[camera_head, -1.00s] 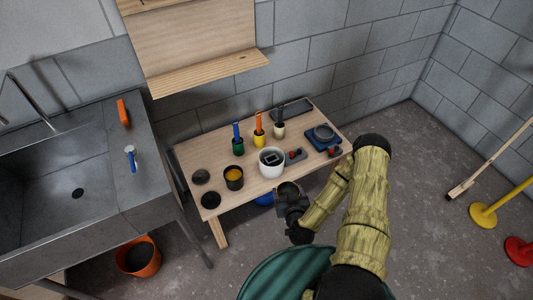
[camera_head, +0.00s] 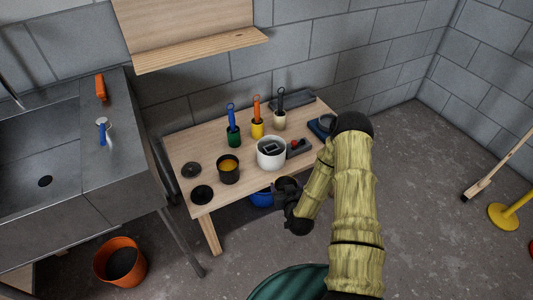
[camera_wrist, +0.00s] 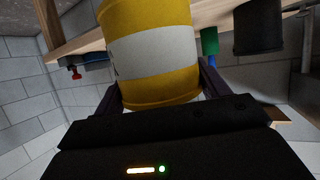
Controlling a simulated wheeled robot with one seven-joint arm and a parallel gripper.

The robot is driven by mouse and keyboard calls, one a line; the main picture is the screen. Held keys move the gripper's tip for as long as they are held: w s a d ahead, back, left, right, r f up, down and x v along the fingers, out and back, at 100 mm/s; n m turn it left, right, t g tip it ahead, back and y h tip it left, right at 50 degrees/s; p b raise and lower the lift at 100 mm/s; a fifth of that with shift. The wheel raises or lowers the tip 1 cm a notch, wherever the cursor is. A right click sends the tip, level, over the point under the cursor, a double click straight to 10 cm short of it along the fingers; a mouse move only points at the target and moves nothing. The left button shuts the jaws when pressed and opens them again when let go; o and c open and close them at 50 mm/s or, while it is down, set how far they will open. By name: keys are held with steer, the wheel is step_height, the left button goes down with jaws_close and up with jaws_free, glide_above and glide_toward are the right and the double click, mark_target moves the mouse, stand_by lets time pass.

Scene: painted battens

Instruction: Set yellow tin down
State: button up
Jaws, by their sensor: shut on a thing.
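The yellow tin (camera_wrist: 155,55), with a broad white band, fills the upper middle of the wrist view between my two fingers. My gripper (camera_wrist: 160,92) is shut on it. In the head view my gripper (camera_head: 287,184) is at the front edge of the wooden table (camera_head: 216,198), right of its middle. The tin's yellow side cannot be made out there. I cannot tell the tin's exact height above the tabletop.
A blue bucket (camera_head: 261,198) is underneath. A sink (camera_head: 40,150) stands left, an orange bucket (camera_head: 120,262) below.

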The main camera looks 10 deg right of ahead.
mark_target(282, 186)
steer(key=shift+w+a+f+b, duration=0.1)
steer(key=shift+w+f+b, duration=0.45)
steer(key=shift+f+b, duration=0.5)
steer(key=shift+w+a+f+b, duration=0.1)
steer(key=shift+w+f+b, duration=0.55)
steer(key=shift+b, duration=0.85)
steer(key=shift+w+f+b, duration=0.45)
steer(key=shift+f+b, duration=0.45)
steer(key=shift+b, duration=0.35)
steer(key=shift+r, duration=0.15)
steer(key=w+d+r, duration=0.6)
steer(key=d, duration=0.4)
steer(key=w+d+r, duration=0.6)
steer(key=w+d, duration=0.1)
steer(key=d, duration=0.4)
steer(key=shift+w+d+r+m+h, duration=0.15)
steer(key=shift+w+r+m+h, duration=0.15)
steer(key=shift+r+m, duration=0.1)
